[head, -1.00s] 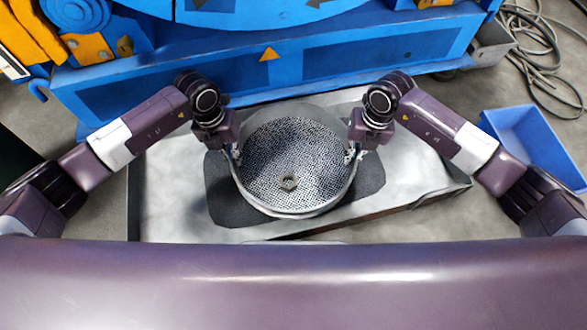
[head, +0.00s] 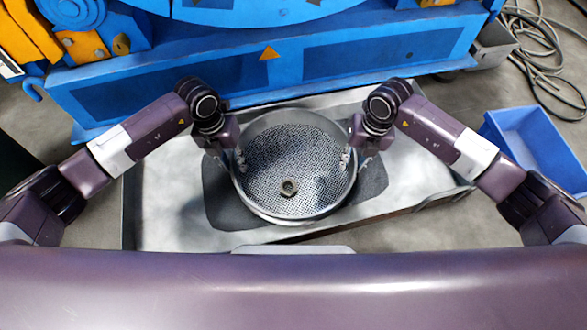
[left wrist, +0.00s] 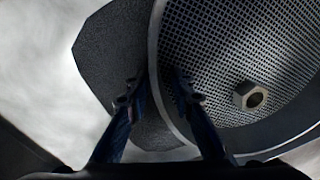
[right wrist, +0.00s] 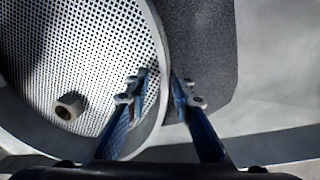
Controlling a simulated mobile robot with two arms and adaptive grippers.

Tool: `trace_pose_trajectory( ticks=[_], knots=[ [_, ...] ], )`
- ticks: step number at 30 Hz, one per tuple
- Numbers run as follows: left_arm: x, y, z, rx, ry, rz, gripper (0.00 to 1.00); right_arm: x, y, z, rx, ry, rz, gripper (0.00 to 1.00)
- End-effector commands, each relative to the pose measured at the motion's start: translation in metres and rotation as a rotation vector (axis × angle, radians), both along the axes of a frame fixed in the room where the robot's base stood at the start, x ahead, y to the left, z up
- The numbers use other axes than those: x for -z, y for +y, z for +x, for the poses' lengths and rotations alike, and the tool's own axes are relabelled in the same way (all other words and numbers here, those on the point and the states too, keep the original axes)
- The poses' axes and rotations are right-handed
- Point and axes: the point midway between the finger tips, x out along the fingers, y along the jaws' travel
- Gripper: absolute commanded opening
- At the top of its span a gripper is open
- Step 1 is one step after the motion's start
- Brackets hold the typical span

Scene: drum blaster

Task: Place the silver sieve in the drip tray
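The silver sieve (head: 300,165), a round perforated pan with a raised rim, sits level over a dark mat (head: 222,207) on the grey metal drip tray (head: 170,210). A hex nut (head: 288,188) lies inside the sieve; it also shows in the left wrist view (left wrist: 250,97) and the right wrist view (right wrist: 69,107). My left gripper (head: 230,158) is open at the sieve's left rim, one finger inside and one outside. My right gripper (head: 355,160) is open and straddles the right rim the same way. Gaps show between fingers and rim in both wrist views.
A large blue machine (head: 270,75) stands behind the tray. A blue bin (head: 535,145) is at the right on the floor, with coiled hoses (head: 545,50) behind it. Bare tray surface shows left and right of the mat.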

Motion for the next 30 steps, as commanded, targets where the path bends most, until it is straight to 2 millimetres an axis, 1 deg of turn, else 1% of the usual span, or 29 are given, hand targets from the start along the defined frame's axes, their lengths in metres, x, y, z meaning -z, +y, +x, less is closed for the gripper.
trace_pose_trajectory(
  ticks=[5, 12, 18, 21, 25, 28, 30],
  knots=[
    [-0.020, 0.002, 0.002, -0.002, -0.005, 0.000, 0.22, 0.000, 0.001, 0.000, -0.001, 0.000, 0.001, 0.22],
    [-0.071, 0.008, 0.003, 0.000, -0.005, 0.001, 0.22, 0.000, 0.001, 0.000, -0.001, 0.000, 0.002, 0.22],
    [-0.104, 0.012, 0.002, 0.000, -0.003, 0.002, 0.22, 0.000, 0.001, 0.000, -0.001, 0.000, 0.002, 0.22],
    [-0.113, 0.013, 0.002, 0.000, -0.001, 0.001, 0.22, 0.000, 0.001, 0.000, -0.001, 0.000, 0.002, 0.22],
    [-0.118, 0.014, 0.002, 0.000, 0.000, 0.002, 0.22, -0.005, 0.000, 0.000, -0.001, -0.001, 0.002, 0.22],
    [-0.119, 0.014, 0.002, 0.000, 0.000, 0.001, 0.22, -0.018, -0.001, 0.001, -0.001, -0.003, 0.003, 0.22],
    [-0.119, 0.014, 0.002, 0.000, 0.000, 0.001, 0.22, -0.032, -0.003, 0.001, -0.002, -0.004, 0.003, 0.22]
  ],
)
